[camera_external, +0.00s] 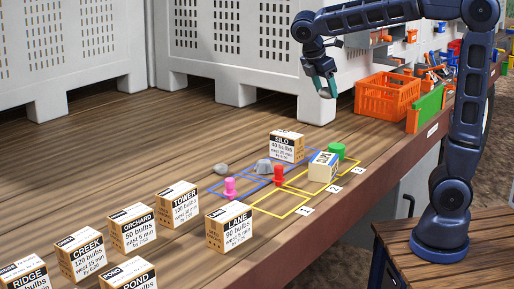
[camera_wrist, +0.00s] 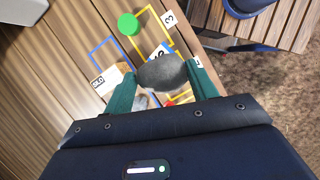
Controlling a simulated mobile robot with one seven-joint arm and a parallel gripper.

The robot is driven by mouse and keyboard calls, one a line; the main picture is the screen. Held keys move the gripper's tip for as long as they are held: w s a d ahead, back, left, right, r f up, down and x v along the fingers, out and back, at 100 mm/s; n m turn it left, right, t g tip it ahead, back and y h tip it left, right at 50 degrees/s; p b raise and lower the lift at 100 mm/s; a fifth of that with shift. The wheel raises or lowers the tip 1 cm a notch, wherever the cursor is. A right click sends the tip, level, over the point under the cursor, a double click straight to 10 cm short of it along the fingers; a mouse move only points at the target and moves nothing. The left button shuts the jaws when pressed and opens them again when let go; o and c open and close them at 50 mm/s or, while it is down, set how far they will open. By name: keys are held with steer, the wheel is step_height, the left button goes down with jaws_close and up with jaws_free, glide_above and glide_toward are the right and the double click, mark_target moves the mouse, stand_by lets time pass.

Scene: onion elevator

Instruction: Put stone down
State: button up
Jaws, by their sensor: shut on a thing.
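My gripper (camera_external: 323,87) is raised above the table in the external view, over the back part of the marked squares. In the wrist view my gripper (camera_wrist: 162,82) is shut on a grey stone (camera_wrist: 161,72), held between its green fingers. Another grey stone (camera_external: 221,169) lies on the wood left of the blue squares. A further grey stone (camera_external: 263,166) lies at the blue squares, in front of the SILO box (camera_external: 286,147). The held stone hides part of the boxes and squares below it in the wrist view.
Yellow squares (camera_external: 283,212) run along the table's right edge. Several labelled boxes, including LANE (camera_external: 229,228), stand in front. An orange crate (camera_external: 387,98) is behind.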

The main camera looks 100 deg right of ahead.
mark_target(326, 157)
steer(key=shift+s+d+f, duration=0.1)
steer(key=shift+s+f, duration=0.1)
steer(key=shift+f, duration=0.05)
step_height(326, 157, down, 19)
steer(key=shift+f, duration=0.2)
stand_by(0.3)
steer(key=shift+f, duration=0.1)
steer(key=o, duration=1.1)
steer(key=shift+o, duration=0.2)
